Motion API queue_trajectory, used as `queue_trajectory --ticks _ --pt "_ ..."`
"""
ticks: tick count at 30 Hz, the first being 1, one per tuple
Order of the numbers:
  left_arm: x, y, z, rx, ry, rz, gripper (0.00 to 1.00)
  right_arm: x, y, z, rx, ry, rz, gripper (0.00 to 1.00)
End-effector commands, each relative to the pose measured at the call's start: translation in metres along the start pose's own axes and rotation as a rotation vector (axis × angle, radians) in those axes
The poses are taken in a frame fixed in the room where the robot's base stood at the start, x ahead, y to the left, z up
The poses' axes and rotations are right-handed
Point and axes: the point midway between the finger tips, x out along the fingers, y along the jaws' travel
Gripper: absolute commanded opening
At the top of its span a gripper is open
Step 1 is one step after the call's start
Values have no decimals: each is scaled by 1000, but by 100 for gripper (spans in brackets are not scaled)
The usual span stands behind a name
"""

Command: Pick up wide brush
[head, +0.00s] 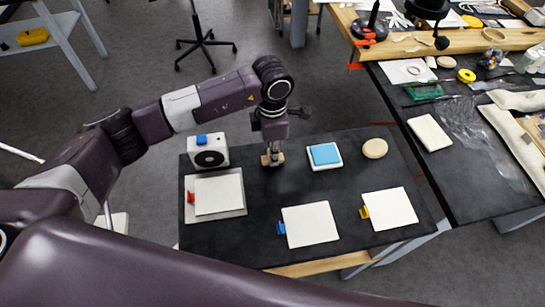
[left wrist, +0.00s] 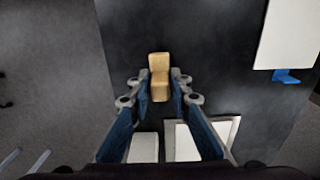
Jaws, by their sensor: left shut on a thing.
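The wide brush (left wrist: 159,64) shows in the left wrist view as a small tan block with a narrower middle, between my left fingertips. My left gripper (left wrist: 160,84) is shut on it, with one finger on each side. In the head view my left gripper (head: 271,153) points down over the back middle of the black table, and the tan brush (head: 272,160) shows at its fingertips. The gripper hides part of the brush, and I cannot tell whether the brush touches the table. My right gripper is not in view.
The black table (head: 330,188) also holds a white box with a black disc (head: 209,154), a white tray with a blue pad (head: 325,155), a round tan disc (head: 375,148) and white panels with coloured clips (head: 310,224). A cluttered workbench (head: 450,160) stands at right.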

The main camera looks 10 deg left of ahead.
Motion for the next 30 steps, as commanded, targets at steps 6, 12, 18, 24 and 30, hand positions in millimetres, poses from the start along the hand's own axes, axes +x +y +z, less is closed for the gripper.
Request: queue_trajectory --ticks 6,12,18,24,30 --pt "0 0 0 0 -1 0 0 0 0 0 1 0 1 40" --pt "-6 1 1 0 -2 1 0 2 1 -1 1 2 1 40" --pt "-30 1 1 1 -3 3 0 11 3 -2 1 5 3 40" --pt "-78 2 1 1 -4 6 0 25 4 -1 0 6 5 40" --pt "-131 2 1 1 -2 6 0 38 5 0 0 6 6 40"
